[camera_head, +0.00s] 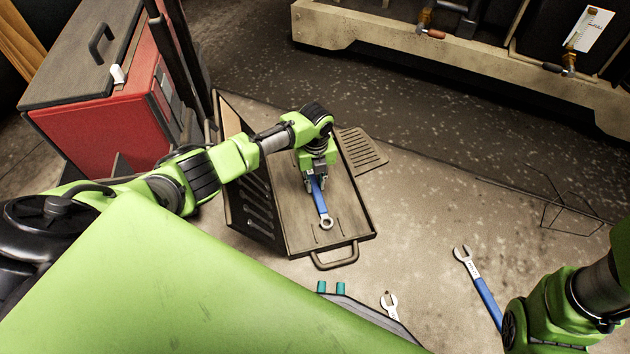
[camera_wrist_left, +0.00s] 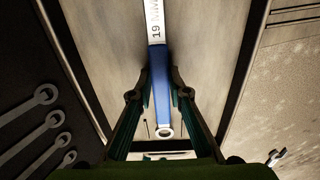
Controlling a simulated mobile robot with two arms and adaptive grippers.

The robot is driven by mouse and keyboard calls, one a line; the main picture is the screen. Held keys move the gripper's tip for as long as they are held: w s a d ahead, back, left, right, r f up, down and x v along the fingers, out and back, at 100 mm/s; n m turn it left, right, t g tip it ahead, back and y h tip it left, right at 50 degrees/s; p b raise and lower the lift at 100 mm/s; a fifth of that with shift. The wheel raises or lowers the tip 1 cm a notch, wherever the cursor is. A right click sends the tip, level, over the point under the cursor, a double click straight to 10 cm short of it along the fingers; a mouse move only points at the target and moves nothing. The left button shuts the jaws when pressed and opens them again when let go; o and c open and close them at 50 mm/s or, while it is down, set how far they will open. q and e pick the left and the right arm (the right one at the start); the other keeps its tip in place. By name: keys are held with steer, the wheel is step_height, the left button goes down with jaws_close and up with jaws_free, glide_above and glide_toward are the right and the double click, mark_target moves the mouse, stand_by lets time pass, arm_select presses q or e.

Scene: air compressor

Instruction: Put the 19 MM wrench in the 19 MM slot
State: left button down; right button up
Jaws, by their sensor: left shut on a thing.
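My left gripper (camera_head: 315,184) is shut on the blue handle of a wrench (camera_head: 321,203) over the open tool case (camera_head: 352,203). The wrench's ring end points toward the case's handle side. In the left wrist view the fingers (camera_wrist_left: 157,90) sit on both sides of the blue handle (camera_wrist_left: 160,88). The steel part above it reads "19 MM". I cannot tell whether the wrench touches the case floor. The case's left panel (camera_head: 240,165) carries a row of grey wrench shapes, which also show in the left wrist view (camera_wrist_left: 40,135). No slot label is readable. My right gripper is not visible.
A blue-handled wrench (camera_head: 482,288) lies on the floor near my right arm. Another wrench (camera_head: 390,303) lies partly hidden at the bottom. A red cabinet (camera_head: 110,125) stands at left. A slotted plate (camera_head: 362,152) lies beside the case.

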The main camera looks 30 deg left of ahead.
arm_select(q)
steer(key=shift+f+b, duration=0.4)
steer(key=shift+f, duration=0.2)
stand_by(0.4)
steer(key=c, duration=1.8)
jaws_free()
steer(key=shift+c, duration=0.2)
step_height(320, 180, up, 12)
